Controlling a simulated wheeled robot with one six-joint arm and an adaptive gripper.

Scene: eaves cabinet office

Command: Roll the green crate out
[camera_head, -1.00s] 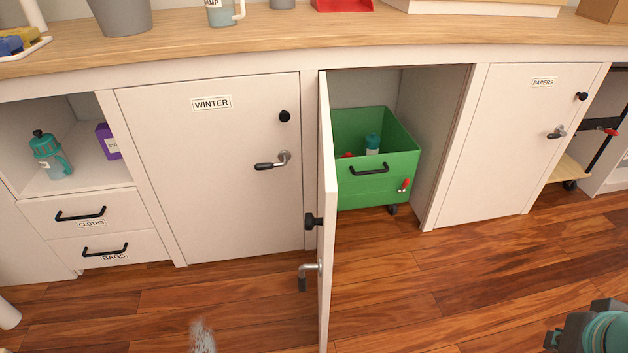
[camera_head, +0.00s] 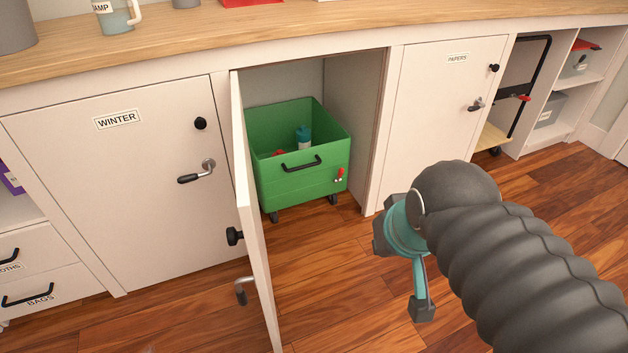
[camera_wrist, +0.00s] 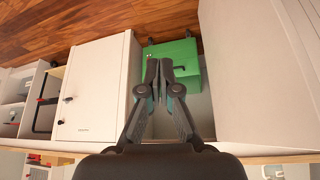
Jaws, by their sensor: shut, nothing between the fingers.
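The green crate (camera_head: 300,188) stands on casters inside the open middle cabinet bay, its front facing out. It has a black bar handle (camera_head: 303,165) on the front and a small red lever (camera_head: 339,174) at its lower right. A teal-capped bottle (camera_head: 303,137) and something red are inside. The cabinet door (camera_head: 250,215) stands open on the bay's left. In the upside-down wrist view, my gripper (camera_wrist: 160,66) is shut and empty, overlapping the crate (camera_wrist: 188,50) in the picture. It is apart from the crate, out in front and to the right in the head view.
The WINTER door (camera_head: 125,190) is shut on the left, and the PAPERS door (camera_head: 440,110) is shut on the right. A black-framed cart (camera_head: 530,80) stands further right. The wooden floor (camera_head: 330,300) before the crate is clear. The worktop (camera_head: 300,28) runs above.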

